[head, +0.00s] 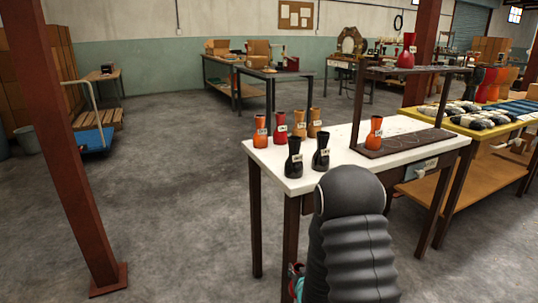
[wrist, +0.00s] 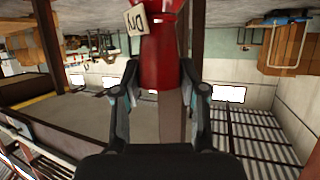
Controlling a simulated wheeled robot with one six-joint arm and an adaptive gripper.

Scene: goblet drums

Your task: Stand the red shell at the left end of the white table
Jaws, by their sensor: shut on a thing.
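In the wrist view a red shell (wrist: 162,62) with a cream tag sits between the two fingers of my gripper (wrist: 165,92), which are shut on it. Its upper part is cut off by the frame edge. The white table (head: 345,140) stands ahead. On its left end are an orange shell (head: 261,132), another red shell (head: 279,131), two orange-brown shells (head: 299,125) and two black shells (head: 294,160).
A dark rack (head: 402,142) stands on the table's right half, with an orange shell (head: 374,133) below and a red one (head: 406,54) on top. A yellow table (head: 470,126) with goods is at right. A rust-red post (head: 68,150) is at left. Floor between is clear.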

